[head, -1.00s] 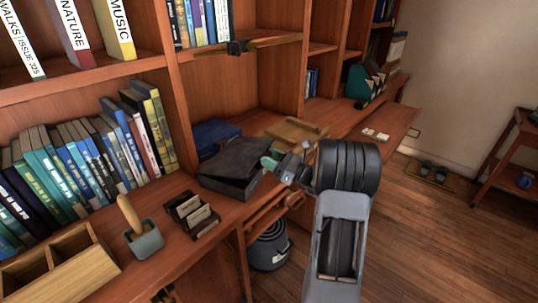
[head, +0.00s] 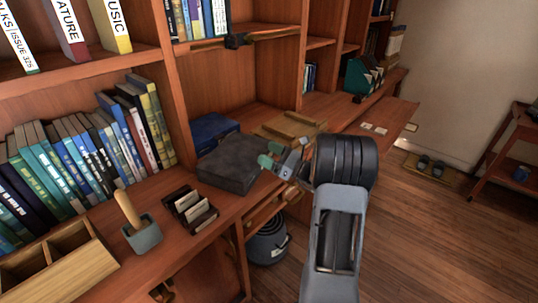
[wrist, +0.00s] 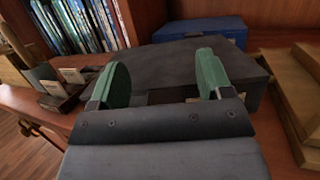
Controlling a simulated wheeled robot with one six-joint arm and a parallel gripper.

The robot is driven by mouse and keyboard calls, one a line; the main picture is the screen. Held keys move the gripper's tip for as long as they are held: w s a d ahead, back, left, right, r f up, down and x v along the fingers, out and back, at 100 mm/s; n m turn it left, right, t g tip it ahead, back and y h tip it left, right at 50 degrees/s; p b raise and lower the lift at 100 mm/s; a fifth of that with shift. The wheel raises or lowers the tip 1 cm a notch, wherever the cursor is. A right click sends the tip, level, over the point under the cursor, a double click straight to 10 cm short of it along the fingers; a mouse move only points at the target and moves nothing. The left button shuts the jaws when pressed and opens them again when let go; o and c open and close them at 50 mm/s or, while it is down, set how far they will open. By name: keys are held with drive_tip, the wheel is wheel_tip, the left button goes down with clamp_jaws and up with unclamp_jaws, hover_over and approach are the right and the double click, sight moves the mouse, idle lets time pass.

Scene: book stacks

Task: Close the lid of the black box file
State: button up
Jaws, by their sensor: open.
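The black box file (head: 232,160) lies on the wooden desk shelf, right of the row of books. Its lid looks down and flat, with no clear gap visible in the head view. My gripper (head: 269,154) is at the right-hand side of the box file, its green fingers close to the upper edge. In the wrist view the box file (wrist: 242,67) lies just ahead, its dark top spanning behind the two fingers. My gripper (wrist: 163,75) is open, with nothing held between the fingers. Whether the fingers touch the box is unclear. The box's lower front is partly hidden by my gripper.
A blue box (head: 213,131) sits behind the box file. A wooden tray (head: 290,127) is to its right. A card holder (head: 190,209) and a grey cup (head: 143,236) stand to the front left. Upright books (head: 75,165) line the left. Open floor lies right.

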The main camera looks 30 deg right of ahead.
drive_tip(key=v, duration=1.4)
drive_tip(key=shift+w, duration=0.1)
drive_tip(key=s+a+f+n+g+h+p, duration=0.1)
drive_tip(key=s+a+f+n+g+p, duration=0.15)
drive_tip(key=a+n+g, duration=0.35)
drive_tip(key=s+a+f+n+g+h+p, duration=0.1)
drive_tip(key=s+a+f+n+g+h, duration=0.1)
drive_tip(key=s+a+n+g, duration=0.4)
drive_tip(key=s+a+r+n+h+p, duration=0.1)
drive_tip(key=a+r+n+h+p, duration=0.2)
drive_tip(key=r, duration=0.4)
drive_tip(key=s+a+r+n+g+h+p, duration=0.1)
drive_tip(key=a+r+n+h+p, duration=0.2)
drive_tip(key=r+n, duration=0.4)
drive_tip(key=s+a+r+n+h+p, duration=0.1)
drive_tip(key=a+r+n+h+p, duration=0.2)
drive_tip(key=a+r+n+p, duration=0.2)
wheel_tip(320, 180, up, 3)
drive_tip(key=shift+a+f+n+h+p, duration=0.2)
drive_tip(key=shift+a+n+h+p, duration=0.25)
drive_tip(key=shift+n, duration=0.35)
